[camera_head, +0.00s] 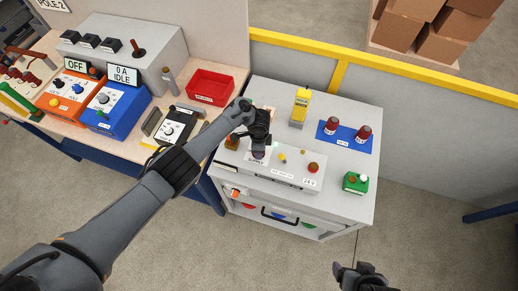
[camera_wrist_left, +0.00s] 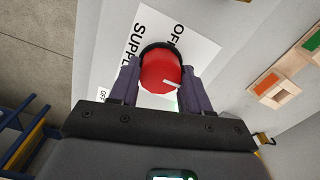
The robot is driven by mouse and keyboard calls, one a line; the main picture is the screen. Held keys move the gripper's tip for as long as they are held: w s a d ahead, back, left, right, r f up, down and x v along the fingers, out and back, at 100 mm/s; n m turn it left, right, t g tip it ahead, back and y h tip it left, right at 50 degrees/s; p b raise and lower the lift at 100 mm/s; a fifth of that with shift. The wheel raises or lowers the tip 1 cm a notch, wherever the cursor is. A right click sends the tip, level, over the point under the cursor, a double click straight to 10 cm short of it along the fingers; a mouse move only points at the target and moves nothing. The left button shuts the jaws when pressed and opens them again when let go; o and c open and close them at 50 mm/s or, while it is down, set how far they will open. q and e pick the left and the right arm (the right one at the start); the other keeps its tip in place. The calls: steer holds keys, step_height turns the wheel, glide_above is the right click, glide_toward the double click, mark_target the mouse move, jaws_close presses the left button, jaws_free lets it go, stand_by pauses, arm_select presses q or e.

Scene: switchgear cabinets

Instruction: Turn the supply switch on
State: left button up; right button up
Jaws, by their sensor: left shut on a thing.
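The supply switch is a round red knob (camera_wrist_left: 158,70) with a white pointer line, on a white plate (camera_wrist_left: 200,45) lettered SUPPLY and, partly hidden, OFF. In the left wrist view the pointer slants to the lower right, away from the OFF lettering. My left gripper (camera_wrist_left: 160,88) has one finger on each side of the knob and is shut on it. In the head view my left gripper (camera_head: 259,154) reaches down to the left end of the grey panel box (camera_head: 285,176) and hides the knob. My right gripper (camera_head: 353,267) is open and empty, low in the picture, apart from the cabinet.
A yellow tester (camera_head: 300,104), a blue mat (camera_head: 329,136) with two red-topped items and a green box (camera_head: 355,183) stand on the cabinet top (camera_head: 345,205). A red tray (camera_head: 208,86) and several instruments are on the left bench.

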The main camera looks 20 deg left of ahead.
stand_by(0.5)
arm_select(q)
steer(key=o, duration=1.1)
steer(key=shift+c, duration=0.2)
steer(key=shift+r, duration=0.1)
step_height(320, 180, up, 9)
steer(key=p, duration=0.2)
steer(key=shift+p, duration=0.4)
steer(key=shift+r, duration=0.8)
steer(key=shift+f, duration=0.1)
